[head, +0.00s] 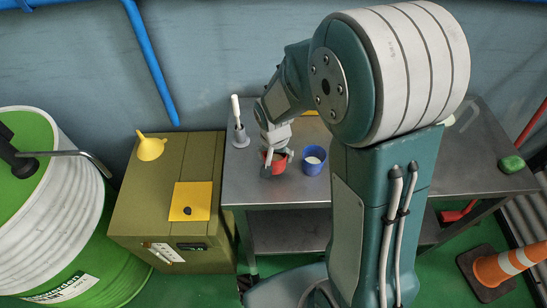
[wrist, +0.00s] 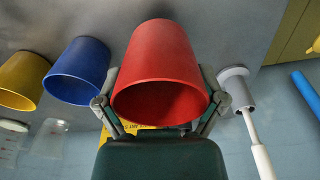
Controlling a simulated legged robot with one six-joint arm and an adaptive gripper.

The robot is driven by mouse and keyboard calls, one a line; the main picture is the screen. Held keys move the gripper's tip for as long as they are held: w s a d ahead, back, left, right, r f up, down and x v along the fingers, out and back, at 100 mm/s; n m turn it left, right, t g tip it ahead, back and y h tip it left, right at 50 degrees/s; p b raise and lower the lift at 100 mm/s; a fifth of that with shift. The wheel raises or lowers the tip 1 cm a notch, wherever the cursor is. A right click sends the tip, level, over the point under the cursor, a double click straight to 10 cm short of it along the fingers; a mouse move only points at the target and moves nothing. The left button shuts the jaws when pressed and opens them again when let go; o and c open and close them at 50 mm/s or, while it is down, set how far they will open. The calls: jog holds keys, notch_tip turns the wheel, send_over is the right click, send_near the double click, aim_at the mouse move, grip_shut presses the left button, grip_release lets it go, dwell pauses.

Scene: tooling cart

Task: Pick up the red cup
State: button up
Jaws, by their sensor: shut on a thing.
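The red cup (head: 275,165) is on or just above the grey metal cart top (head: 245,188) in the head view; I cannot tell which. In the wrist view the red cup (wrist: 163,60) fills the middle, its dark opening towards the camera. My gripper (head: 275,152) comes down over the cup from above. In the wrist view the fingers of my gripper (wrist: 160,100) are on both sides of the cup, shut on it. Part of the cup is hidden by the gripper in the head view.
A blue cup (head: 314,161) stands close to the right of the red cup. A white-handled brush in a grey holder (head: 240,136) stands to the left. A yellow cup (wrist: 22,82) shows in the wrist view.

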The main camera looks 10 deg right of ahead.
jog(key=s+d+r, duration=0.1)
jog(key=s+r, duration=0.7)
jog(key=s, duration=0.4)
jog(key=shift+s+r, duration=0.3)
jog(key=shift+s, duration=0.1)
dwell(1.0)
